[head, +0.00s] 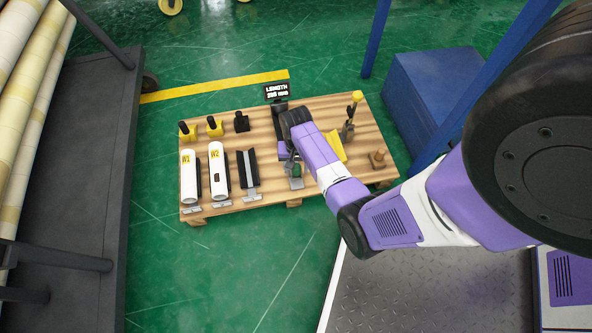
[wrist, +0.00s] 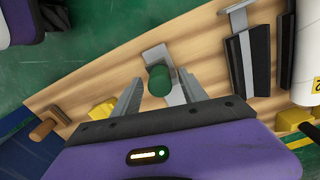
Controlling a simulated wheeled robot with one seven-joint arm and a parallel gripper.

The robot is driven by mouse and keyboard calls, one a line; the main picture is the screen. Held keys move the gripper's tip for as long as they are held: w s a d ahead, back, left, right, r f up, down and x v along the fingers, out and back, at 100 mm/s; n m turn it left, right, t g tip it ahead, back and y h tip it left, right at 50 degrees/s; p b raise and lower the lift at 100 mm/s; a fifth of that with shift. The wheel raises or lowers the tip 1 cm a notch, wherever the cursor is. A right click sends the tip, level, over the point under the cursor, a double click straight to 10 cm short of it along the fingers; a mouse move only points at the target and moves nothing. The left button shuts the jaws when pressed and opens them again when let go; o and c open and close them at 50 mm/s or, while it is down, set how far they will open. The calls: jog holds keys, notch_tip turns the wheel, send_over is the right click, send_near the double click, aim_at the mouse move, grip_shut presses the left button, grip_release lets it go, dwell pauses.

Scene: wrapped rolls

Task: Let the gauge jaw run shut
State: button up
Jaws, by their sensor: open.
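The gauge is on the wooden board, and its black display (head: 277,91) reads a length that looks like 256 mm. In the wrist view a green round knob (wrist: 159,80) stands on a grey metal plate (wrist: 155,54), which seems to be part of the gauge. My gripper (wrist: 160,86) is open, with one grey finger on each side of the knob. I cannot tell whether either finger touches it. In the head view my purple arm hides most of the gauge, and my gripper (head: 293,168) is over the board's front middle. The gauge jaw's position cannot be made out.
White rolls W1 (head: 188,182) and W2 (head: 217,171) lie left on the board (head: 265,190), beside an empty dark cradle (head: 248,172). A yellow block (head: 337,147), a yellow-handled clamp (head: 349,125) and a wooden peg (head: 378,159) are right. A blue box (head: 420,95) stands beyond.

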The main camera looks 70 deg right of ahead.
jog(key=shift+f, duration=0.35)
grip_shut()
dwell(1.2)
